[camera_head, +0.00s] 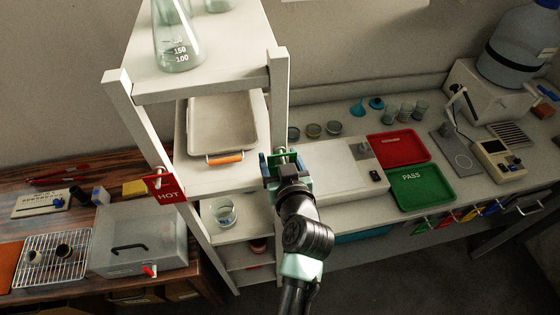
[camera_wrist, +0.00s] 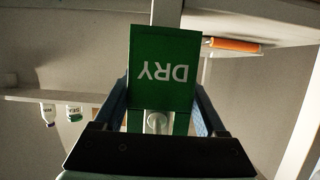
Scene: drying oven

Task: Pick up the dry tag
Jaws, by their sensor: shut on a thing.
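The green dry tag (camera_wrist: 163,68) stands between my fingers in the wrist view, its white letters upside down. My gripper (camera_wrist: 163,118) is shut on it. In the head view, my gripper (camera_head: 284,160) is at the right front post of the white shelf, and a green strip of the dry tag (camera_head: 281,158) shows there. A pale round knob (camera_wrist: 156,122) sits just below the tag, between the fingers. I cannot tell whether the tag still touches its peg on the post.
The white shelf (camera_head: 225,184) holds a metal tray (camera_head: 222,125) with an orange handle beside my gripper. A red HOT tag (camera_head: 165,187) hangs on the left post. A glass flask (camera_head: 176,45) stands on top. A white box (camera_head: 340,170) stands close on the right.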

